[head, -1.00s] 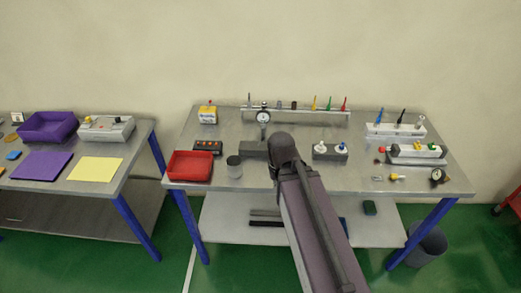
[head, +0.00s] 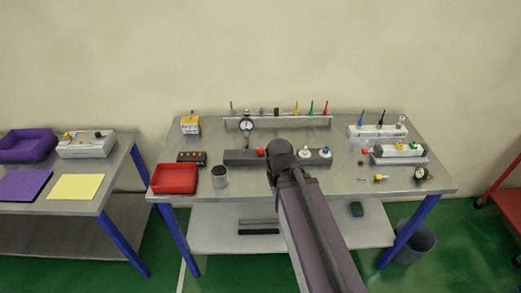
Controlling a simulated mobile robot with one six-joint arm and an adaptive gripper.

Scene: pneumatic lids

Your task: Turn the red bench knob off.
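A red knob (head: 260,150) sits on a long dark block (head: 240,158) in the middle of the bench, just left of my arm's dark rounded end. I cannot tell any knob's on or off position at this size. My arm reaches in from the bottom and covers part of the dark block. My gripper's fingers are hidden behind the arm.
A second bench (head: 105,200) stands left. A grey bin (head: 413,240) is on the floor at right.

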